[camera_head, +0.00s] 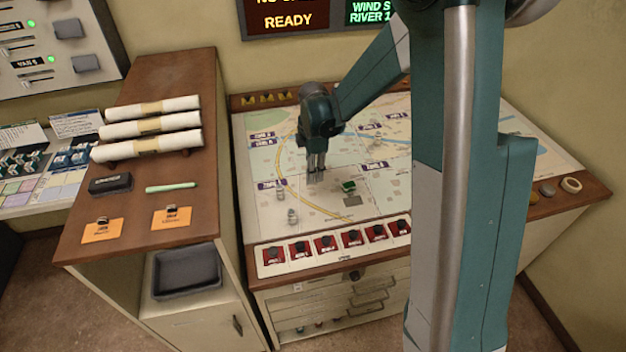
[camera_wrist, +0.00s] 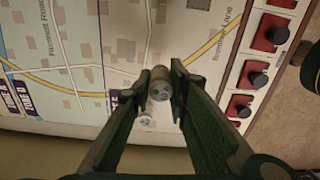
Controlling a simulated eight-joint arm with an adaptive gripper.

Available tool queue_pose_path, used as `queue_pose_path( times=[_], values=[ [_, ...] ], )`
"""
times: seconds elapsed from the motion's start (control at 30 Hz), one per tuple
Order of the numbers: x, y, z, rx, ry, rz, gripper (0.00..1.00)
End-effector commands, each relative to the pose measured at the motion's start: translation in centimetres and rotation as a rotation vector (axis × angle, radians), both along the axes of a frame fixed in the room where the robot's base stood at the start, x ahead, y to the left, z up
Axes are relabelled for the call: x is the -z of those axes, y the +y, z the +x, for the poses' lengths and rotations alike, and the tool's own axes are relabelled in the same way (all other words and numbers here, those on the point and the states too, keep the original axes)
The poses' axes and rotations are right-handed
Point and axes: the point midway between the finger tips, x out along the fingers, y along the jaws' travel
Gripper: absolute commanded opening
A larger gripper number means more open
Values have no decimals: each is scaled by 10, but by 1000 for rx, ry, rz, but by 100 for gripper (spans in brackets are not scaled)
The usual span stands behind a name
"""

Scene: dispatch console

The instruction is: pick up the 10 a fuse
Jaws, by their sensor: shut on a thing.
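My gripper (camera_head: 316,175) is over the map table, its fingers pointing down. In the wrist view its fingertips (camera_wrist: 160,90) are shut on a small, pale cylindrical fuse (camera_wrist: 160,80), seen end-on with greenish marks. I cannot read a 10 A rating on it. Another similar fuse (camera_wrist: 147,121) shows just below it, between the fingers. In the head view, two small greyish-white cylinders stand on the map left of my gripper, one farther back (camera_head: 279,192) and one nearer (camera_head: 292,216). The held fuse is hard to make out in the head view.
A small green item (camera_head: 348,186) lies on the map (camera_head: 330,208) right of my gripper. A row of red switches (camera_head: 326,243) lines the near edge. The wooden cabinet (camera_head: 195,205) at left carries rolled papers (camera_head: 150,125) and orange tags; a dark tray (camera_head: 186,272) sits below its top.

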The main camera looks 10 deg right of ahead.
Motion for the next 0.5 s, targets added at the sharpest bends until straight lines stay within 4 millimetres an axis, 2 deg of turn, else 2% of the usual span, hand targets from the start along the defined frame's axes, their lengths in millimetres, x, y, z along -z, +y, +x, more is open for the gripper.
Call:
queue_pose_path(
  times=[0.2,0.5],
  values=[
    [-17,0,0,0,0,0,4],
    [-20,0,0,0,0,0,4]
  ],
)
